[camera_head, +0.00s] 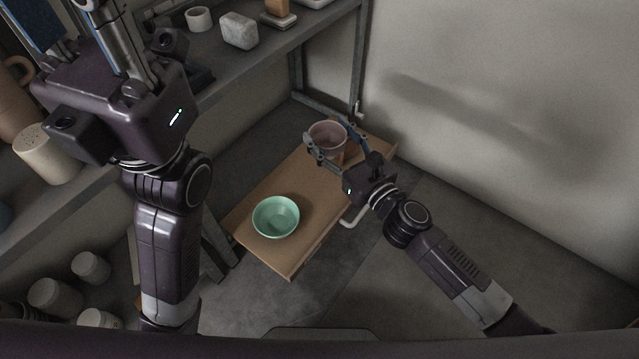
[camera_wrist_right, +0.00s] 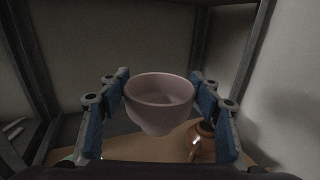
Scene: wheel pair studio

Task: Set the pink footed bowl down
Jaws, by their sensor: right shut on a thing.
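The pink footed bowl (camera_head: 327,131) is at the far end of the low wooden table (camera_head: 262,250). My right gripper (camera_head: 334,140) is shut on it, with fingers on both sides. In the right wrist view the bowl (camera_wrist_right: 160,100) sits upright and looks empty between the blue finger pads. Its base is over the wooden top; I cannot tell whether it touches. My left gripper (camera_head: 85,40) points up at the top left of the head view, away from the bowl. Its fingertips are cut off by the frame edge.
A mint green bowl (camera_head: 276,217) stands on the near half of the table. A brown pot (camera_wrist_right: 201,141) stands beside the held bowl in the wrist view. A grey shelf (camera_head: 262,47) with several items runs along the left. A wall closes the right side.

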